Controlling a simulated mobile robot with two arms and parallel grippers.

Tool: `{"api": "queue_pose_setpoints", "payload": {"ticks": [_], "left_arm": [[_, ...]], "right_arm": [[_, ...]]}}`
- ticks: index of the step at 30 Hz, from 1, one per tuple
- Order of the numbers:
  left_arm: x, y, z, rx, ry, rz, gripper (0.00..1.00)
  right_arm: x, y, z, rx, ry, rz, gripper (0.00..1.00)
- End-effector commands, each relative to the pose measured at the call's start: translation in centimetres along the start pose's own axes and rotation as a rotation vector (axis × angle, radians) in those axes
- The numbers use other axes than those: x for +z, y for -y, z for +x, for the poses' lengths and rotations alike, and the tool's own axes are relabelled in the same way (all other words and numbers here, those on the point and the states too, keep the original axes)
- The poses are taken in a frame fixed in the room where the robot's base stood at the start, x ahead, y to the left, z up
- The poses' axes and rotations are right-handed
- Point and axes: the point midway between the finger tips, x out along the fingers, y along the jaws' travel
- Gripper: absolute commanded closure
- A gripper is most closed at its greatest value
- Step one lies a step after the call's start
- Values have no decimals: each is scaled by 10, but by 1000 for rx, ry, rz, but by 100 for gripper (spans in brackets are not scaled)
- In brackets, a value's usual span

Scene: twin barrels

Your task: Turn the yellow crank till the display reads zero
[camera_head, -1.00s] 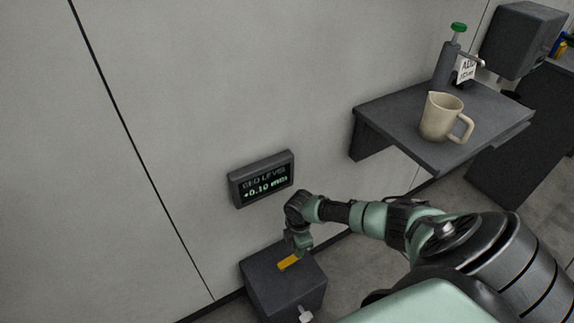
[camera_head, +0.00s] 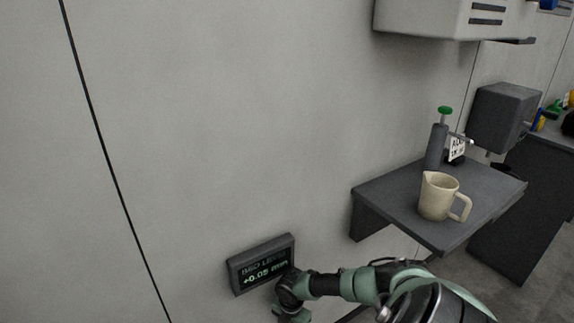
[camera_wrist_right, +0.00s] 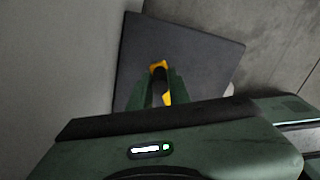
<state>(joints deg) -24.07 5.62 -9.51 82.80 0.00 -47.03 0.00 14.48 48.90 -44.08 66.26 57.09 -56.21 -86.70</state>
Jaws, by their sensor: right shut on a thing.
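The display (camera_head: 262,266) is on the wall at the lower middle of the head view and reads "BED LEVEL +0.05 mm". In the right wrist view, the yellow crank (camera_wrist_right: 166,97) sits over a dark grey box (camera_wrist_right: 200,50). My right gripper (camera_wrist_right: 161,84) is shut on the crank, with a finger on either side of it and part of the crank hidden. In the head view my right arm comes in from the lower right and its wrist is at the display's lower right corner. The crank is below that picture. My left gripper is not in view.
A dark wall shelf (camera_head: 378,194) on the right holds a beige jug (camera_head: 437,195) and a dark bottle with a green top (camera_head: 436,146). A grey cabinet (camera_head: 440,18) hangs above. The wall left of the display is bare.

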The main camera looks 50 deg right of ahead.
Motion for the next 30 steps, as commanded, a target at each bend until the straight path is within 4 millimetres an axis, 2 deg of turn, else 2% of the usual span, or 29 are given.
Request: {"api": "queue_pose_setpoints", "payload": {"ticks": [11,12,14,24,30], "left_arm": [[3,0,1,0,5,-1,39],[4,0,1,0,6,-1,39],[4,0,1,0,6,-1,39],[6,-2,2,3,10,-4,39],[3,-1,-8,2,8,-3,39]], "right_arm": [[-1,-1,0,3,-3,-2,100],[-1,-1,0,3,-3,-2,76],[-1,-1,0,3,-3,-1,60],[0,0,-1,1,-1,-1,60],[-3,1,-9,0,-2,0,60]]}}
